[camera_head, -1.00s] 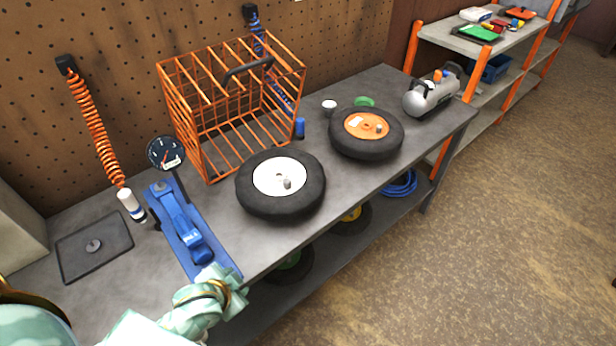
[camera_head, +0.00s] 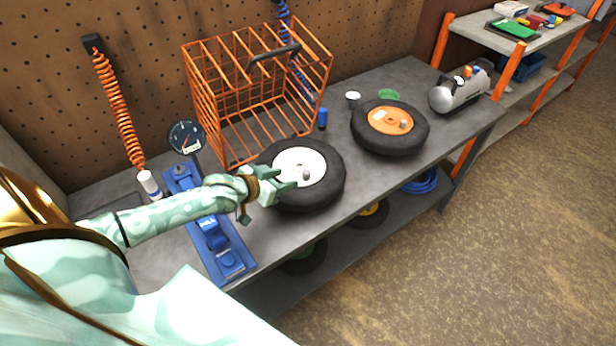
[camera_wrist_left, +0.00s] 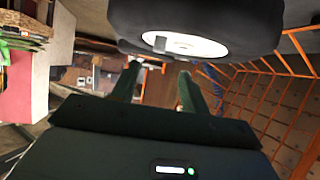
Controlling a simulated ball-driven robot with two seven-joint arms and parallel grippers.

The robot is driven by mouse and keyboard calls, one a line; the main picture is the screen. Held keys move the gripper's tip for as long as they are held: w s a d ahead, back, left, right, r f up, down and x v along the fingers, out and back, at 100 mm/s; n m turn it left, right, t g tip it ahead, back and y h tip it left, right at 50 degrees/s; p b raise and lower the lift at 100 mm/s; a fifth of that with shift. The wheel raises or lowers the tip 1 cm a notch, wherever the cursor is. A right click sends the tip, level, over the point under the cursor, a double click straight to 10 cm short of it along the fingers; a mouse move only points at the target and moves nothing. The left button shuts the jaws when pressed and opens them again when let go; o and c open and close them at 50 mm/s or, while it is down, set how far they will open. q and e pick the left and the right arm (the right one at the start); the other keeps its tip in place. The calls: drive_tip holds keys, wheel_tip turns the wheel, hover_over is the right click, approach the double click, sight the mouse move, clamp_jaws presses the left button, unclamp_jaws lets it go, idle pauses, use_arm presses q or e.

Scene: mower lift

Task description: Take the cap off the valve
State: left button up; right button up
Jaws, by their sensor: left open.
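A black wheel with a white hub (camera_head: 284,167) lies flat on the workbench. A small grey cap (camera_head: 306,174) stands on its hub. A second wheel with an orange hub (camera_head: 381,119) lies behind it to the right, with a similar grey cap (camera_head: 404,124). My left gripper (camera_head: 289,181) is open at the near-left part of the white hub, just left of the cap, with nothing seen between its fingers. In the left wrist view its fingers (camera_wrist_left: 158,86) are apart, and the tyre (camera_wrist_left: 205,22) and white hub (camera_wrist_left: 200,45) show above them. My right gripper is out of view.
An orange wire cage (camera_head: 225,125) stands behind the white-hubbed wheel. A blue tool (camera_head: 222,250) lies under my left arm, with a gauge (camera_head: 186,137) behind. A blue cylinder (camera_head: 323,118) stands between cage and wheels. A silver tank (camera_head: 455,94) is at the bench's right end.

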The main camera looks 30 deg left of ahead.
sight(305, 173)
use_arm(q)
drive_tip(key=x, duration=0.3)
drive_tip(key=shift+f+b, duration=0.1)
drive_tip(key=shift+b, duration=0.2)
drive_tip(key=b+x, duration=0.1)
drive_tip(key=x, duration=0.4)
drive_tip(key=shift+d+b, duration=0.1)
drive_tip(key=shift+b, duration=0.25)
drive_tip(key=shift+w, duration=0.35)
drive_tip(key=shift+s, duration=0.1)
drive_tip(key=shift+c, duration=0.9)
clamp_jaws()
